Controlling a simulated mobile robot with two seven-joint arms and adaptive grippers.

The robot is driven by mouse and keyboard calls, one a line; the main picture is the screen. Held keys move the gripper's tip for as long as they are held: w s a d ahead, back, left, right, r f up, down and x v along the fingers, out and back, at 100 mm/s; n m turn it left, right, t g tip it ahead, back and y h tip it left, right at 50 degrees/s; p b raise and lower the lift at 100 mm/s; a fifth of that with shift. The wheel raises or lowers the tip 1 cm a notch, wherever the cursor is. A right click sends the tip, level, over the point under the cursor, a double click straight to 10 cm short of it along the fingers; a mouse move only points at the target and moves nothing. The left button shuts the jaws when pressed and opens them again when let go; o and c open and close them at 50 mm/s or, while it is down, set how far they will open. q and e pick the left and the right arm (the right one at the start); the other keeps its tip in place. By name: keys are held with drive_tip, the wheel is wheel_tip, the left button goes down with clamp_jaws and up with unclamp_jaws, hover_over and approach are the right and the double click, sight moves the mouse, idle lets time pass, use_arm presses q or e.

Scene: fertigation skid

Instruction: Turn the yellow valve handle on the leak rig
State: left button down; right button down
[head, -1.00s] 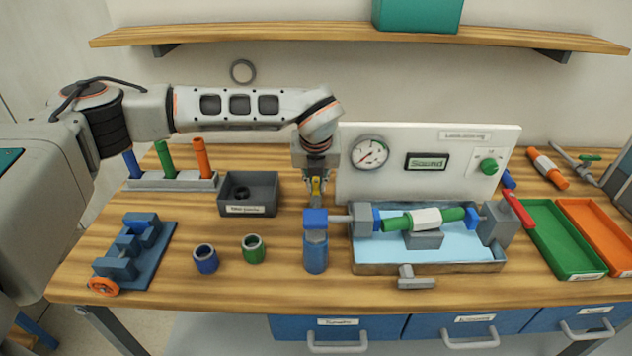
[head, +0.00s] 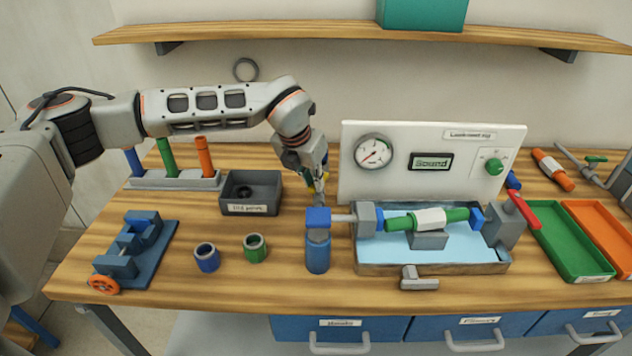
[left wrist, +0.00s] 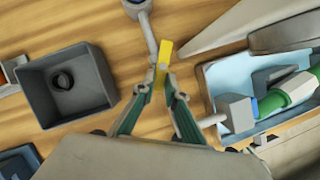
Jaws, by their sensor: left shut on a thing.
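The yellow valve handle (left wrist: 163,52) shows in the left wrist view as a short flat bar beside a grey pipe (left wrist: 148,32). My left gripper (left wrist: 160,82) is shut on it, with a fingertip on each side. In the head view the left gripper (head: 317,190) reaches down behind the blue pump cylinder (head: 317,252), left of the leak rig's white panel (head: 420,190). Only small bits of the yellow handle (head: 311,187) show there between the fingers, so its exact angle is hard to read. My right gripper is not in view.
A green-ended part (head: 430,219) is clamped over the blue tray. A dark bin (head: 250,207) stands left of the gripper. Green (head: 570,255) and orange trays lie right.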

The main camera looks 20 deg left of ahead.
use_arm(q)
drive_tip(key=shift+w+a+r+m+g+h+p, duration=0.1)
drive_tip(key=shift+w+a+m+g+h+p, duration=0.45)
drive_tip(key=shift+m, duration=1.5)
drive_tip(key=shift+w+a+f+m+g+h+p, duration=0.15)
drive_tip(key=shift+m+g+h+p, duration=0.65)
drive_tip(key=shift+m, duration=1.3)
drive_tip(key=shift+w+a+r+m+g+h+p, duration=0.15)
drive_tip(key=shift+w+a+m+h+p, duration=0.25)
drive_tip(key=shift+m+p, duration=1.15)
drive_tip(key=shift+m+b, duration=0.5)
drive_tip(key=shift+b, duration=0.05)
drive_tip(key=c, duration=2)
unclamp_jaws()
drive_tip(key=shift+c, duration=0.2)
drive_tip(key=v, duration=1.2)
drive_tip(key=shift+d, duration=0.15)
